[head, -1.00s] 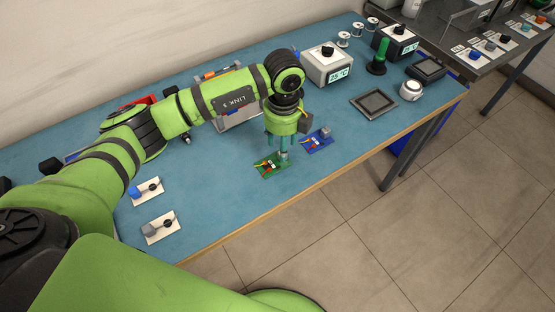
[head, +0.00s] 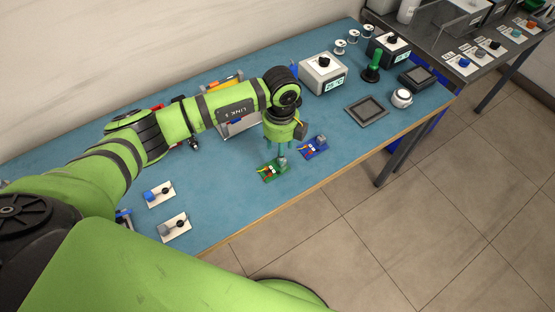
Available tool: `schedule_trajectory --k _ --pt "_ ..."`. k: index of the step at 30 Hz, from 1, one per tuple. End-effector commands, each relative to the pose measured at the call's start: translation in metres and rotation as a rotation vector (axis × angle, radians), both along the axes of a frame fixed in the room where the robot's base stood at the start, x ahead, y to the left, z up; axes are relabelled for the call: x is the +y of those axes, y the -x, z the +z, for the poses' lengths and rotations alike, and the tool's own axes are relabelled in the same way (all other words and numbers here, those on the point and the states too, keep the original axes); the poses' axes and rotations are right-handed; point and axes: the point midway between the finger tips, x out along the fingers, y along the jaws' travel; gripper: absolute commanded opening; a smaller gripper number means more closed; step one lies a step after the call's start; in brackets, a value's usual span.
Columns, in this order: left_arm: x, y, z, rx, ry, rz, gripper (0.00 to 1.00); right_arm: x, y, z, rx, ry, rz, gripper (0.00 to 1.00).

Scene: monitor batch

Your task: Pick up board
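A green circuit board (head: 271,171) with red, white and grey parts lies near the front edge of the blue workbench. A blue circuit board (head: 313,147) lies to its right and a little farther back. My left arm reaches in from the left and its gripper (head: 281,152) points down right over the green board. The fingertips are close to the board's grey part; I cannot tell whether they touch it or how far they are closed. My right gripper is out of view.
Two white cards with knobs (head: 174,227) lie at the front left. A grey box with a display (head: 323,75), a dark square tray (head: 367,109), a green-handled tool (head: 372,66) and a round white button (head: 402,97) stand to the right. Bench between cards and boards is clear.

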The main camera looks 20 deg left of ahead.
Motion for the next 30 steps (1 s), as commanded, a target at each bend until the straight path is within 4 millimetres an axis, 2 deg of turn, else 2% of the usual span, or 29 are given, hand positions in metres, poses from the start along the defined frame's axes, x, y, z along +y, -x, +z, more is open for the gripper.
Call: schedule_trajectory --k 7,12,20,24,29,30 --pt "-0.005 -0.002 -0.030 0.004 0.001 -0.001 0.49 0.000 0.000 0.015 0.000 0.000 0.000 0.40" --pt "-0.005 -0.003 -0.051 0.001 0.000 -0.002 0.49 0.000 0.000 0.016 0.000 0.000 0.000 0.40" --pt "-0.005 -0.003 -0.054 0.000 0.000 -0.002 0.49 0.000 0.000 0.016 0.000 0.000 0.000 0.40" --pt "-0.005 -0.003 -0.054 0.000 0.000 -0.002 0.00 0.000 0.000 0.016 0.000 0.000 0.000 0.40" --pt "-0.004 -0.003 -0.054 0.000 0.000 -0.001 0.00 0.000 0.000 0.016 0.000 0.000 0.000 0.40" --pt "-0.004 -0.003 -0.054 0.000 0.000 -0.001 0.31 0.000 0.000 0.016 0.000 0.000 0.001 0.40"
